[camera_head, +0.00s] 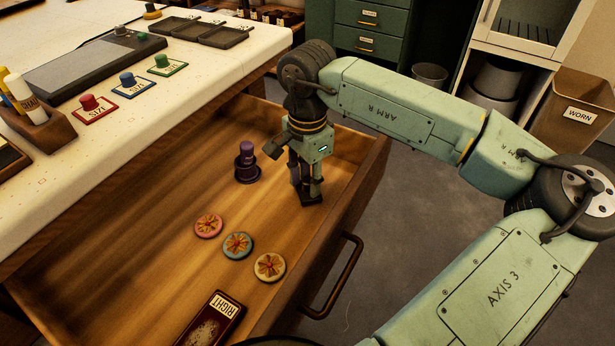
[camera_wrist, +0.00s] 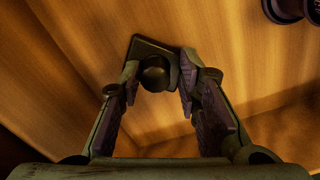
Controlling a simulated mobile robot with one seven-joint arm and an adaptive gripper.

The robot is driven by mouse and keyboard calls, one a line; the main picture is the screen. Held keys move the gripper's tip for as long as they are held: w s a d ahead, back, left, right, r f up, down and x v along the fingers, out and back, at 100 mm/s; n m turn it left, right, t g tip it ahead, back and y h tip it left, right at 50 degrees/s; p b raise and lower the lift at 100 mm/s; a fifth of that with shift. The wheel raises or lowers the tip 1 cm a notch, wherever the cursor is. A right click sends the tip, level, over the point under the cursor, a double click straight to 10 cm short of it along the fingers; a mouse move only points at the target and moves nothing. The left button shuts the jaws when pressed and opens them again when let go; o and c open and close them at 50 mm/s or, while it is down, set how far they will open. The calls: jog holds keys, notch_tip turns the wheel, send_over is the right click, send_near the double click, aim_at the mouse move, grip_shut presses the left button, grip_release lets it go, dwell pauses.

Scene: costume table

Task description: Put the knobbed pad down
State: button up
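The knobbed pad is a dark square plate with a round black knob. In the wrist view the knobbed pad (camera_wrist: 150,48) lies between and beyond my fingertips, with the knob between them. In the head view the knobbed pad (camera_head: 313,200) is low in the open wooden drawer (camera_head: 150,235), near its right wall, directly under my gripper (camera_head: 305,185). It looks flat on the drawer floor. My gripper (camera_wrist: 160,75) is open around the knob; a gap shows on the knob's right side, and the left finger is very close to it.
A purple knobbed piece (camera_head: 247,165) stands left of my gripper. Three round flower-marked discs (camera_head: 238,244) and a dark red box marked RIGHT (camera_head: 212,320) lie nearer. The drawer's left floor is clear. The tabletop (camera_head: 60,190) overhangs the drawer's left side.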

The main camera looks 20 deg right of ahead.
aim_at(308, 180)
jog(key=shift+o, duration=1)
jog(key=shift+r+p, duration=0.3)
notch_tip(308, 180, up, 12)
jog(key=shift+b, duration=0.4)
jog(key=shift+f, duration=0.15)
jog(key=shift+c, duration=0.3)
